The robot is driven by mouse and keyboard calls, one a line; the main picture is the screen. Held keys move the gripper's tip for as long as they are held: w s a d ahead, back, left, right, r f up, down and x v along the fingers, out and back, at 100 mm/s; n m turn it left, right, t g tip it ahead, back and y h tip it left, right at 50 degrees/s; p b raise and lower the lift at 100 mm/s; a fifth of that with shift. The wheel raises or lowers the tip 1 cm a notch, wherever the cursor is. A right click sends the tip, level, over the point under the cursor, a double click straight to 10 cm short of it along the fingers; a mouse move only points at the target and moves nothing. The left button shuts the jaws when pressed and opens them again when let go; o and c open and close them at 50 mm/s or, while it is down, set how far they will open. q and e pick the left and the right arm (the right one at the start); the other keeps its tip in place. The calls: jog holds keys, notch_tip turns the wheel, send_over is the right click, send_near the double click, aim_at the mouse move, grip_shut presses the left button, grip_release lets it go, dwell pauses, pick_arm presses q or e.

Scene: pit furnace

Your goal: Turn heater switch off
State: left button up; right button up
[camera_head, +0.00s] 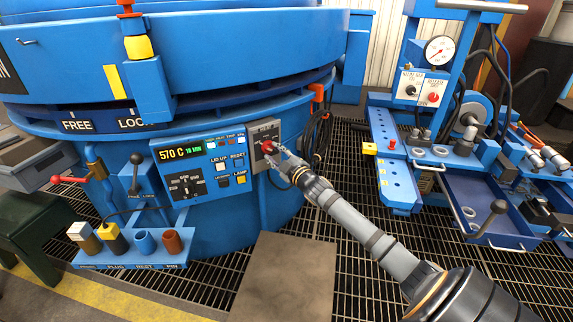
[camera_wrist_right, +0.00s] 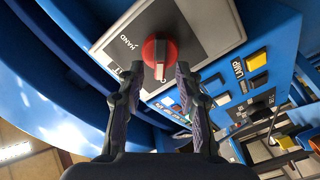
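A red rotary switch (camera_head: 267,146) sits on a grey plate (camera_head: 263,131) at the right end of the furnace's blue control panel (camera_head: 200,165). In the right wrist view the red knob (camera_wrist_right: 150,45) shows close up, its ridge pointing down between my fingers. "HAND" is printed on the plate beside it; other lettering is partly hidden. My right gripper (camera_wrist_right: 158,78) is open, with a finger on each side of the ridge and visible gaps to it. In the head view the right gripper (camera_head: 278,154) is right at the switch. My left gripper is not in view.
The panel's display (camera_head: 182,152) reads 570 C. Push buttons, a dial and a yellow lamp button (camera_head: 240,180) lie left of the switch. Black hoses (camera_head: 318,135) hang to its right. A tool shelf (camera_head: 130,255) juts out at lower left. A blue cart (camera_head: 480,200) stands at right.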

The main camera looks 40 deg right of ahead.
jog(key=s, duration=1)
jog(key=shift+s+a, duration=0.25)
jog(key=shift+a, duration=0.1)
dwell(0.4)
